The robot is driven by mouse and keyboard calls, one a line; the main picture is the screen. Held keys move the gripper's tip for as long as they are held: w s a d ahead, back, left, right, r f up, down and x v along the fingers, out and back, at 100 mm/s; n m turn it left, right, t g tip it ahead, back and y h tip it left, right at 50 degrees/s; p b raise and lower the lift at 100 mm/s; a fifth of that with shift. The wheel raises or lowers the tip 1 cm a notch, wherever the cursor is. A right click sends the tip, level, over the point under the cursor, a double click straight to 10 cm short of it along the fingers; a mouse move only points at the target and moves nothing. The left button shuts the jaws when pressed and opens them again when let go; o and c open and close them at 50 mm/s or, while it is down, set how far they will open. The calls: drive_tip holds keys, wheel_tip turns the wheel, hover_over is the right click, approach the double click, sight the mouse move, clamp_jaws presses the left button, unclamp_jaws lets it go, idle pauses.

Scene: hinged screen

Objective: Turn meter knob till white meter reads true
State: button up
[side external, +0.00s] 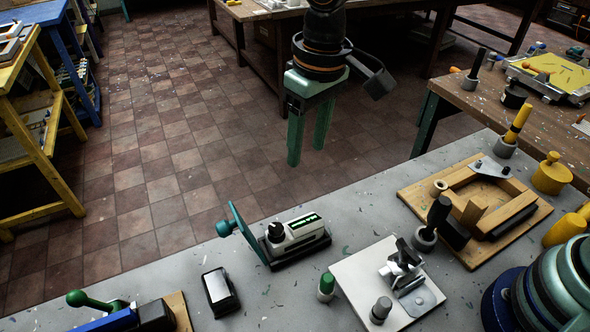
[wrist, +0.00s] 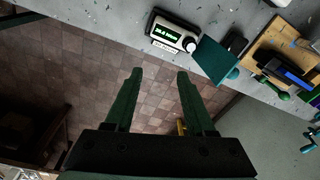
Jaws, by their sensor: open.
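The white meter (side external: 303,227) lies on the grey table near its far edge, with a lit green display. Its round knob (side external: 276,232) sits at its left end and looks dark in the side view. The meter also shows in the wrist view (wrist: 166,42), with the knob (wrist: 190,46) at its right end; the reading is too small to tell. A teal hinged screen (side external: 246,236) stands upright beside the knob end, and shows in the wrist view (wrist: 216,60). My gripper (side external: 307,155) is open and empty, above and beyond the table's far edge, apart from the meter.
A small black box with a white top (side external: 220,291) lies left of the meter. A white plate with a metal clamp (side external: 350,283) and a wooden fixture board (side external: 410,197) are to the right. A green-handled tool (side external: 95,301) is at the lower left. Open floor lies beyond the table.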

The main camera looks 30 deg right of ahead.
hover_over(276, 227)
wheel_tip(276, 227, down, 4)
drive_tip(key=n, duration=0.1)
drive_tip(key=shift+g+h, duration=0.3)
drive_tip(key=shift+g, duration=0.1)
wheel_tip(276, 227, down, 9)
drive_tip(key=shift+r, duration=0.1)
drive_tip(key=shift+f, duration=0.25)
drive_tip(key=shift+c, duration=0.6)
drive_tip(key=c, duration=0.6)
